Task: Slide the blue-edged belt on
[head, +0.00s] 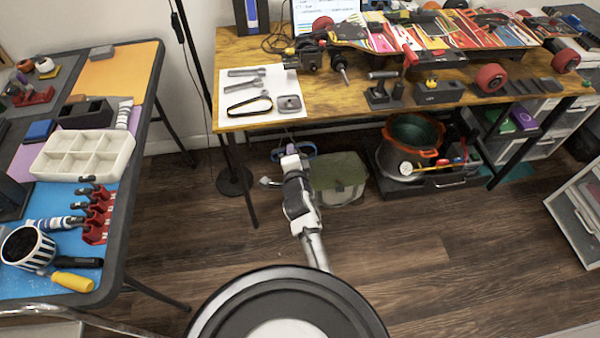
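The blue-edged belt (309,150) shows as a small dark loop with a blue edge, just below the workbench's front edge. My gripper (291,150) is at the belt, with parts of the loop showing on both sides of it. It appears shut on the belt; the fingertips are small and partly hidden. The upturned skateboard (420,34) lies on the workbench at the back, its colourful underside up. Its near-left truck and drive parts (308,54) are above and beyond my gripper, apart from the belt.
The wooden workbench (330,103) has a white sheet (289,82) with tools and another belt (249,104). A small vise (385,88) stands at its front. A green bag (340,172) and bucket (411,134) are beneath.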

